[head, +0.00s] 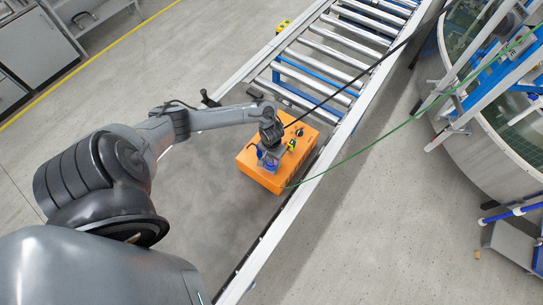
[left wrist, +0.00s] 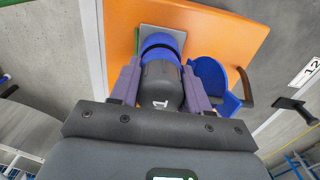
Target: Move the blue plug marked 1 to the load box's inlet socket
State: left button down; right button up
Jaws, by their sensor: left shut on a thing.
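My left gripper (left wrist: 161,88) is shut on the blue plug marked 1 (left wrist: 160,80), which has a dark grey body and a blue front. The plug's blue front points at a grey square plate (left wrist: 184,35) on the orange load box (head: 262,179). I cannot tell whether the front is inside the inlet socket or just before it; the plug hides the opening. A blue hinged-looking cap (left wrist: 209,75) stands open to the right of the plug. In the head view, my left gripper (head: 270,158) is over the load box and hides most of the plug. My right gripper is not in view.
A roller conveyor (head: 325,60) with a white rail runs past the load box. A black cable (head: 350,83) stretches from the gripper area toward the round tank (head: 440,100). A green cable (head: 385,132) leaves the box to the right. Floor left of the box is clear.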

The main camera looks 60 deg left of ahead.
pick_arm(q)
jog(key=shift+p, duration=0.95)
dwell(1.3)
jog(key=shift+f+b, duration=0.3)
jog(key=shift+f, duration=0.25)
dwell(0.5)
jog(key=c, duration=0.7)
grip_release()
jog(key=shift+o, duration=1.2)
jog(key=shift+d, duration=0.1)
notch_tip(320, 180, up, 11)
jog(key=p, duration=0.2)
jog(key=shift+w+d+p, duration=0.1)
jog(key=shift+w+p, duration=0.05)
jog(key=shift+p, duration=0.25)
